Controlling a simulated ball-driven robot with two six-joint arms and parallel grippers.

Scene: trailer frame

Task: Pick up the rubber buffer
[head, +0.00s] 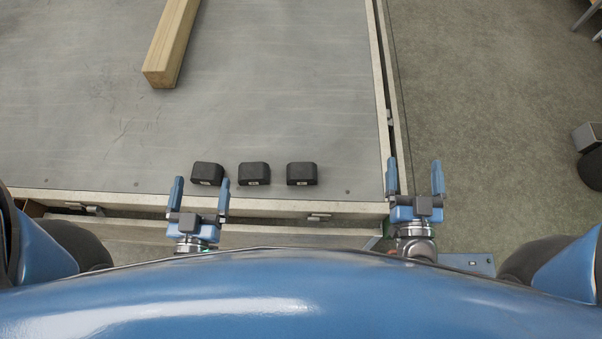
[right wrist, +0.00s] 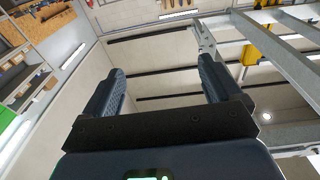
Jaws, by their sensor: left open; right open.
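Three black rubber buffers stand in a row near the front edge of the grey trailer bed (head: 270,105): a left one (head: 208,173), a middle one (head: 254,174) and a right one (head: 302,174). My left gripper (head: 200,187) is open and empty at the bed's front edge, its fingers just in front of the left buffer. My right gripper (head: 415,178) is open and empty at the bed's front right corner, well to the right of the buffers. In the right wrist view the right gripper's fingers (right wrist: 162,88) are apart with nothing between them.
A wooden beam (head: 172,45) lies on the bed at the top. A raised pale rim (head: 270,204) runs along the bed's front and right sides, with latches on the front. Grey floor (head: 490,120) lies to the right. The bed between beam and buffers is clear.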

